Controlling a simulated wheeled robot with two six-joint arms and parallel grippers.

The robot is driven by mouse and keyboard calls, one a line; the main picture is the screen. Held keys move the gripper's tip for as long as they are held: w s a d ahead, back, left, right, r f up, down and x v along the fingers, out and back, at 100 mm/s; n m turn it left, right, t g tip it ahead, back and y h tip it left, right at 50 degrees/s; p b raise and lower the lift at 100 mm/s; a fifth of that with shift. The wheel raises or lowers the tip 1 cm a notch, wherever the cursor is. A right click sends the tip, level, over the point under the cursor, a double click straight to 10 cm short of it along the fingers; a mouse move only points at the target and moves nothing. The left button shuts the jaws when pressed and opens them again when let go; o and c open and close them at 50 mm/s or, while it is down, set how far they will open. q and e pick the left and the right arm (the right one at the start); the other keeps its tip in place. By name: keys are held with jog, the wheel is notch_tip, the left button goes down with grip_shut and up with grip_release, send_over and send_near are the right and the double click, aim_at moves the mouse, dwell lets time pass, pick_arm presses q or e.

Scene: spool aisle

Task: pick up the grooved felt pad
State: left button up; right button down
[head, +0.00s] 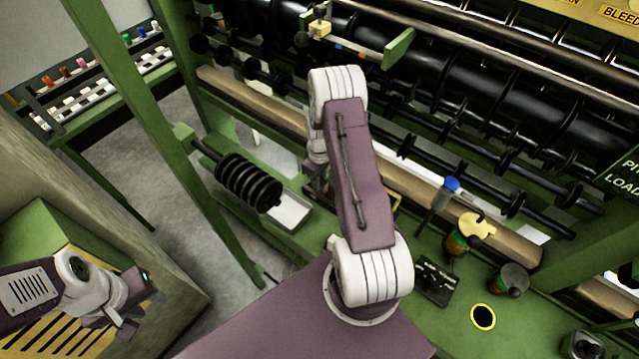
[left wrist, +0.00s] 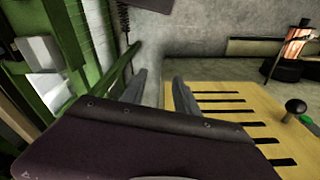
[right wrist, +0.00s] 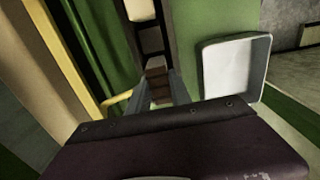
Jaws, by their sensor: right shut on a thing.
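In the right wrist view, a small brown ridged block, which looks like the grooved felt pad (right wrist: 157,86), sits between the fingers of my right gripper (right wrist: 160,84). The gripper is shut on it. In the head view my right gripper (head: 316,188) is low behind my own arm, and the pad cannot be made out there. My left gripper (head: 122,322) is at the lower left of the head view. In the left wrist view its fingers (left wrist: 160,84) are apart with nothing between them, beside a yellow slotted panel (left wrist: 222,115).
A pale tray (head: 290,212) is left of my right gripper; it also shows in the right wrist view (right wrist: 235,68). A rod with black discs (head: 248,182) is near it. The green machine's rollers (head: 480,85) fill the back. Brush (head: 440,195) and pots stand right.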

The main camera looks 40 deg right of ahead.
notch_tip(320, 180, up, 10)
jog(key=shift+f+b, duration=0.15)
jog(key=shift+b, duration=0.2)
